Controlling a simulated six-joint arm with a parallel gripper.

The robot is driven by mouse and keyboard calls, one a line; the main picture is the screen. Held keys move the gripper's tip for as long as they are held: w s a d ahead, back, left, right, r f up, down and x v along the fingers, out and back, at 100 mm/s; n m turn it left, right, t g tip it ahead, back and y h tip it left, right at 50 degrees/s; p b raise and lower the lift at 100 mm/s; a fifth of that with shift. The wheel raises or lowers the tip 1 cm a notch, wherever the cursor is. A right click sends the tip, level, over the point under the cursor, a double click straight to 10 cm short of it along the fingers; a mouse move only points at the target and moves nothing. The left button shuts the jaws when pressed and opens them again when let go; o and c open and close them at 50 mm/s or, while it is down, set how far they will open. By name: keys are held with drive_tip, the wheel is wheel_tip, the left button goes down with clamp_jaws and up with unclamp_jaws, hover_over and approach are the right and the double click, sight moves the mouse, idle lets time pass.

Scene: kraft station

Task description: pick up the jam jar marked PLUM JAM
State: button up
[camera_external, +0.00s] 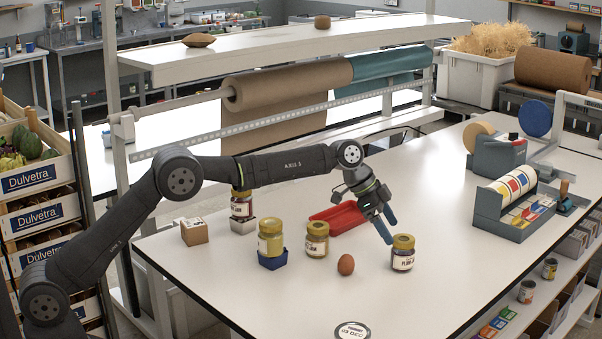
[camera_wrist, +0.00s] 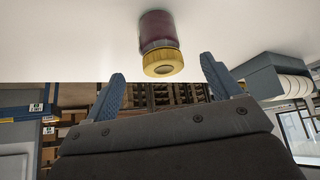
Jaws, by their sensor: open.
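The plum jam jar (camera_external: 403,256), dark purple with a yellow lid and a white label that seems to read PLUM, stands upright on the white table at the right of the jars. In the wrist view the jar (camera_wrist: 157,28) shows its purple side and yellow lid, beyond and roughly between my fingertips. My gripper (camera_external: 391,233) is open and empty, its blue fingers pointing down just left of and above the jar. In the wrist view my gripper (camera_wrist: 162,68) has its fingers wide apart. I see no contact with the jar.
A brown egg (camera_external: 346,264) lies left of the jar. Further left stand a labelled jar (camera_external: 317,239), a yellowish jar (camera_external: 270,238) on a blue block and a dark jar (camera_external: 242,206) on a light block. A red tray (camera_external: 340,218) lies behind.

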sight(403, 249)
drive_tip(key=shift+x, duration=4.1)
drive_tip(key=c, duration=1.2)
drive_tip(key=shift+c, duration=0.6)
drive_tip(key=shift+r, duration=0.15)
